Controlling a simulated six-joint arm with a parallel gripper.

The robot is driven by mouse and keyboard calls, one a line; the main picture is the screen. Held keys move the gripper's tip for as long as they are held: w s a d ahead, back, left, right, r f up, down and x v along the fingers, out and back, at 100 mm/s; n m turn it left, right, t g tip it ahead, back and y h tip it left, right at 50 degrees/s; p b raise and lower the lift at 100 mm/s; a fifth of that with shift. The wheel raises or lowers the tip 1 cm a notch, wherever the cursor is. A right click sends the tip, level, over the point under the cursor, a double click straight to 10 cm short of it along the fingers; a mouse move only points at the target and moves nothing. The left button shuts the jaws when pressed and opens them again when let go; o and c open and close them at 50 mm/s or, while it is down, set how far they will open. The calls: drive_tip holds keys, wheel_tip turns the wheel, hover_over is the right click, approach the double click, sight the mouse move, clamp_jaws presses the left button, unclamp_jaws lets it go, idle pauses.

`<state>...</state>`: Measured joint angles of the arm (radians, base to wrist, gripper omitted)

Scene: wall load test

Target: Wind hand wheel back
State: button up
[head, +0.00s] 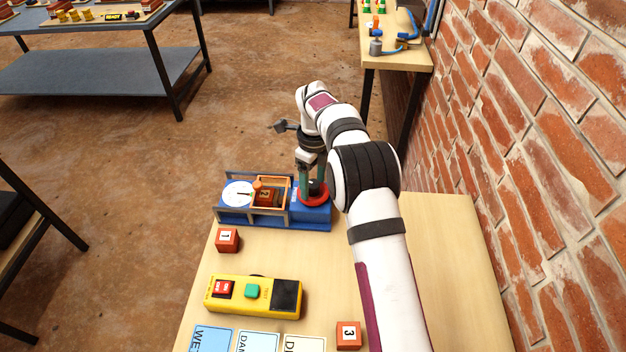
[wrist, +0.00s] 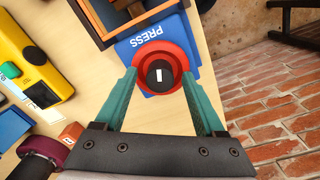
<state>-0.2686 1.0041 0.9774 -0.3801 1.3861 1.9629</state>
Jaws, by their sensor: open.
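The hand wheel (head: 325,199) is a red ring with a dark hub, at the right end of a blue press (head: 290,218). In the wrist view the red wheel (wrist: 159,53) lies in front of the word PRESS, with a white mark on its dark hub. My gripper (head: 313,182) points down at the wheel. In the wrist view its teal fingers (wrist: 159,74) are open, one on each side of the wheel's rim. I cannot tell whether they touch it. A brick marked 2 (head: 265,198) sits inside the press's frame, beside a white dial (head: 238,193).
A brick marked 1 (head: 228,241), a yellow tester (head: 253,296), a brick marked 3 (head: 348,335) and several cards (head: 258,341) lie on the wooden table (head: 320,265). A brick wall (head: 540,150) rises along the right. The tabletop right of my arm is bare.

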clamp_jaws()
